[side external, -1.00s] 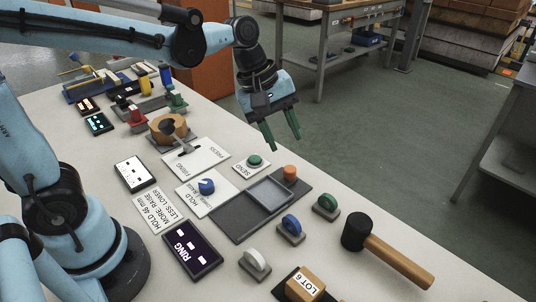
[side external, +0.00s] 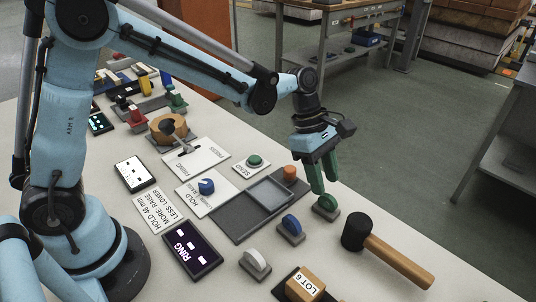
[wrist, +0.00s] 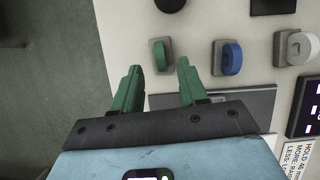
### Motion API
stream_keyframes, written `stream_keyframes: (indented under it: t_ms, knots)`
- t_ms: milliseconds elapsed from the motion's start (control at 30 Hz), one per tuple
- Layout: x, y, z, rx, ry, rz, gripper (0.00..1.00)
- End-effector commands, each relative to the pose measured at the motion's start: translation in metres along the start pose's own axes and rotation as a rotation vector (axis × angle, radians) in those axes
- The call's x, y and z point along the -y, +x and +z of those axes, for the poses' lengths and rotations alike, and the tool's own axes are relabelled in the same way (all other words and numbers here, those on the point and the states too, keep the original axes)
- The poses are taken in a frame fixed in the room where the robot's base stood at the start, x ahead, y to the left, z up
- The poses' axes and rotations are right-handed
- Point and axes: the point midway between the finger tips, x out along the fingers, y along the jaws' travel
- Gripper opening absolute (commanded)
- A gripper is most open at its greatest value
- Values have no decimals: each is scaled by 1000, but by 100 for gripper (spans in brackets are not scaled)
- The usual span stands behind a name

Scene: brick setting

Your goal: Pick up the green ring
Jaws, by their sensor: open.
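The green ring (side external: 327,202) stands upright in a small grey holder near the table's far edge, right of the grey tray. In the wrist view the green ring (wrist: 159,55) lies just ahead of the fingertips, in the gap between their lines. My gripper (side external: 322,190) is open, its green fingers pointing down just above and behind the ring. The fingers also show in the wrist view (wrist: 160,68), apart and with nothing between them. I cannot tell whether a finger touches the ring; one partly overlaps it in the side view.
A blue ring (side external: 290,224) and a white ring (side external: 256,261) stand in similar holders nearby. A black-headed mallet (side external: 390,253) lies to the right. The grey tray (side external: 270,193), an orange peg (side external: 290,173) and the SEND button (side external: 254,161) are to the left.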

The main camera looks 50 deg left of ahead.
Motion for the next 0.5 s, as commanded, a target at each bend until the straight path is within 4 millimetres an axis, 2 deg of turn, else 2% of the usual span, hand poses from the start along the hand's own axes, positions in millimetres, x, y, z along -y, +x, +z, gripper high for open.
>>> stream_keyframes:
  t_ms: [167, 333, 500]
  knots:
    - [0, 13, 0, 0, 2, 0, 43]
    - [1, 38, 1, -1, 2, -1, 43]
    - [0, 53, 1, -1, 1, 0, 43]
